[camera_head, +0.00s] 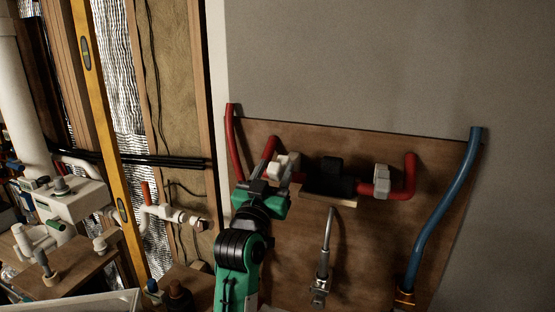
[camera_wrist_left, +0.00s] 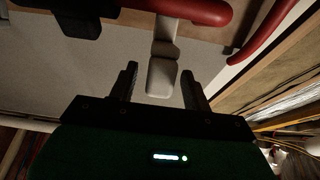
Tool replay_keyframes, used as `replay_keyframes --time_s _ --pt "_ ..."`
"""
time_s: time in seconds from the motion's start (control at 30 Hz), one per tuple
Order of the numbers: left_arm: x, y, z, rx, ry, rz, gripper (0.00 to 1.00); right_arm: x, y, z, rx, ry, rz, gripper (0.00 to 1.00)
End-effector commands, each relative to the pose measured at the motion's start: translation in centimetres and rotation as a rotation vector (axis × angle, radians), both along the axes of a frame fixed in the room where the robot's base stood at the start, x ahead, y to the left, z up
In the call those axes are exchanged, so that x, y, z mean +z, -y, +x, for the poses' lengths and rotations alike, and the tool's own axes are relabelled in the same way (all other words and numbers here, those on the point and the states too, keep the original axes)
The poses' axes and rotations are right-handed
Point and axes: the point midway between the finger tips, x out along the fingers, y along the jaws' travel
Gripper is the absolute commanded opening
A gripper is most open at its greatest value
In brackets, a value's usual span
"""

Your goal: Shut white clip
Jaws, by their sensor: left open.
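A white clip (camera_head: 287,160) sits on the red pipe (camera_head: 269,146) at the left end of the black valve body (camera_head: 330,177). My left gripper (camera_head: 273,175) is open, just in front of and below this clip, and hides part of it. In the left wrist view the clip's white lever (camera_wrist_left: 160,76) hangs between the two open fingers, with visible gaps on either side. The red pipe (camera_wrist_left: 190,8) runs across the top there. A second white clip (camera_head: 381,180) is on the right side of the black valve. My right gripper is not in view.
A brown wooden board (camera_head: 380,240) backs the pipes. A grey braided hose (camera_head: 327,240) hangs below the valve, and a blue pipe (camera_head: 445,210) runs down the right. A yellow level (camera_head: 100,110) and white plumbing (camera_head: 70,197) stand at left.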

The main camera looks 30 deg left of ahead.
Motion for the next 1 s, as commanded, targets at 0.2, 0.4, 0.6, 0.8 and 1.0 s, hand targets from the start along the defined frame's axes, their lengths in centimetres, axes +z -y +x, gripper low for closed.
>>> replay_keyframes --time_s 0.2,0.4,0.6,0.8,1.0 --pt "0.9 -0.5 2.0 0.0 0.0 -0.001 0.49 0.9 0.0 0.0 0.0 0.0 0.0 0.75" --pt "0.9 -0.6 2.3 0.0 0.0 -0.001 0.49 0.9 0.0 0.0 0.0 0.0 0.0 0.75" --pt "0.9 -0.6 2.3 0.0 0.0 -0.001 0.37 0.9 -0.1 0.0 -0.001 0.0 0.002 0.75" --pt "0.9 -0.6 2.3 0.0 0.0 -0.001 0.0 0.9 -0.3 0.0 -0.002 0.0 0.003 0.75" --pt "0.8 -0.6 2.3 0.0 0.001 -0.001 0.0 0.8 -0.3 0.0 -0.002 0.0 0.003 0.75"
